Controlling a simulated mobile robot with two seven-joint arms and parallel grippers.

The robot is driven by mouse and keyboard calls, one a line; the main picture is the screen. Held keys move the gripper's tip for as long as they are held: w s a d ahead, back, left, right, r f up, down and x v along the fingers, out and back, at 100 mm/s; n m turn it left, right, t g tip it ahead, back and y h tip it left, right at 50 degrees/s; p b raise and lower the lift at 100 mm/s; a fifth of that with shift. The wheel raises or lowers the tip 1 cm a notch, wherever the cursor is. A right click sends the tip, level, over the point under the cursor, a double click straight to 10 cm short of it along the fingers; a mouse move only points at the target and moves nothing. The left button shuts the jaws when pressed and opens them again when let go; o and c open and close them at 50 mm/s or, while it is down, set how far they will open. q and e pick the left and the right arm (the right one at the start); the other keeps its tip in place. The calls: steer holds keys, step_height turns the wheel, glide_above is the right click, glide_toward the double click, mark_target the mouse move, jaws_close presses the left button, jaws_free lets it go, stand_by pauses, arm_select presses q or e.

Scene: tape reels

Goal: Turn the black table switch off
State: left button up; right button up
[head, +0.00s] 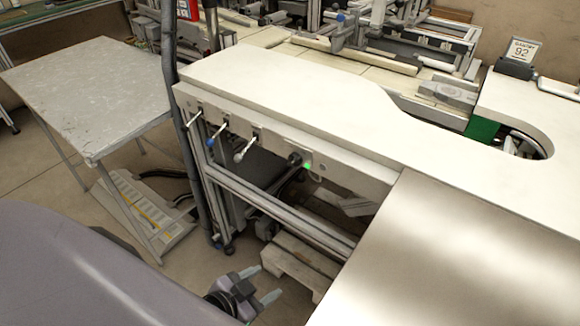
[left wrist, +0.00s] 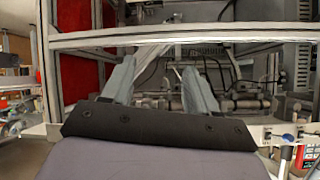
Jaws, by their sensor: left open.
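The black table switch (head: 295,158) is a small dark knob on the front panel under the white tabletop. A small green light (head: 307,166) glows just to its right. My left gripper (head: 264,282) is low in front of the table, well below the switch and apart from it. Its fingers are open and empty. They also show spread apart in the left wrist view (left wrist: 160,85), facing the metal frame under the table. I cannot make out the black switch in that view. My right gripper is not in view.
Levers with blue (head: 211,142) and white (head: 239,157) tips stick out left of the switch. The white tabletop (head: 280,85) overhangs a metal frame, with a pallet (head: 295,262) below. A dark vertical post and a grey side table (head: 90,95) stand at left.

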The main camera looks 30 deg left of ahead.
arm_select(q)
steer(key=w+a+r+m+t+b, duration=0.3)
steer(key=w+a+r+m+b, duration=0.15)
steer(key=w+m+b, duration=0.4)
steer(key=m+t+b, duration=0.4)
steer(key=m, duration=0.9)
glide_toward(290, 163)
steer(key=w, duration=0.3)
steer(key=shift+w+d, duration=0.2)
steer(key=shift+w, duration=0.8)
steer(key=shift+w+d, duration=0.25)
steer(key=shift+w, duration=0.7)
steer(key=shift+w+d, duration=0.2)
steer(key=shift+w, duration=0.8)
steer(key=c, duration=1)
